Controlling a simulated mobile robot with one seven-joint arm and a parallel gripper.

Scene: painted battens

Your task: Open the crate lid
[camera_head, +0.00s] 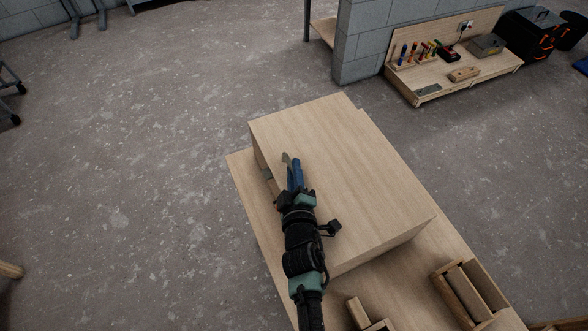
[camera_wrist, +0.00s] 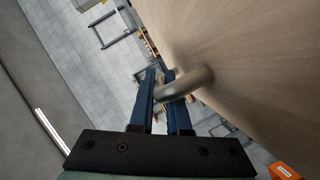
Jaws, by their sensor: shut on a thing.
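The crate (camera_head: 375,245) is a pale wooden box on a wooden table. Its flat top, the lid (camera_head: 345,150), looks level and closed; no gap shows from here. My gripper (camera_head: 294,172) is over the lid's left part, its blue fingers pointing away. In the wrist view my gripper (camera_wrist: 160,76) is shut on a curved metal handle (camera_wrist: 190,83) that stands out from a pale wooden surface (camera_wrist: 235,50). A small grey fitting (camera_head: 267,174) sits at the crate's left side. My arm hides part of the lid and the crate's near left side.
The wooden table (camera_head: 243,178) shows as a strip left of the crate. A wooden holder (camera_head: 470,290) and a smaller wooden piece (camera_head: 360,313) stand at its near end. A low bench (camera_head: 430,80) with tools is at the back right.

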